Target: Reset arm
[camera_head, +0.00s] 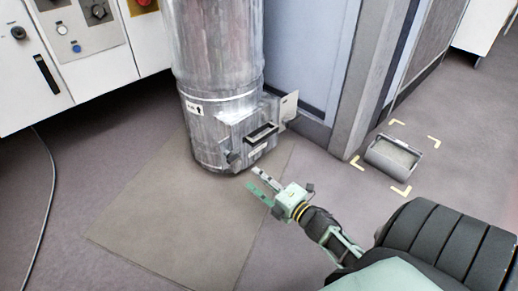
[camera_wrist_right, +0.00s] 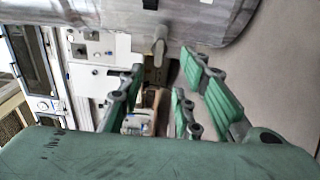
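My right gripper (camera_head: 258,180) reaches up from the lower right in the head view, in front of the base of a silver metal column. Its two fingers are apart with a gap between them, and nothing shows in the gap. In the right wrist view the fingers of this gripper (camera_wrist_right: 165,78) are also spread and empty, with part of the column (camera_wrist_right: 110,14) along the top. In the head view it looks a little apart from the column. My left gripper is not in view.
The silver column (camera_head: 212,60) has a small box with a dark handle (camera_head: 262,133) low on its front. A grey container (camera_head: 393,157) sits on the floor between yellow corner marks at right. Control panels (camera_head: 80,25) stand upper left. The floor mat (camera_head: 170,225) is clear.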

